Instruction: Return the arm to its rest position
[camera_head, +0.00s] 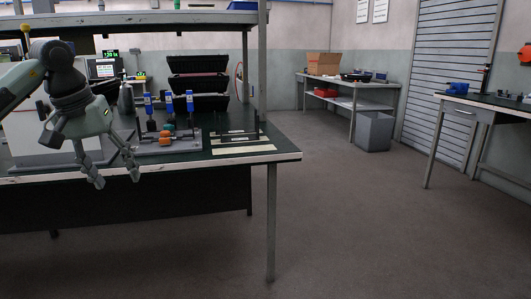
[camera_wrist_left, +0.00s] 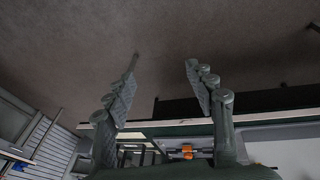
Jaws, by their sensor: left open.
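My left gripper (camera_head: 116,180) comes in from the left in the head view. Its two fingers hang down and are spread apart with nothing between them, over or just in front of the near edge of the workbench (camera_head: 215,166). In the left wrist view the gripper (camera_wrist_left: 161,65) also shows open and empty, with bare floor seen between the fingertips. My right arm and right gripper are not in view.
On the bench, right of the gripper, stands a fixture with blue-topped upright tools (camera_head: 190,103) and orange parts (camera_head: 166,139). Black bins (camera_head: 198,84) are stacked behind. A shelf (camera_head: 150,17) spans above. The floor (camera_head: 350,220) to the right is clear.

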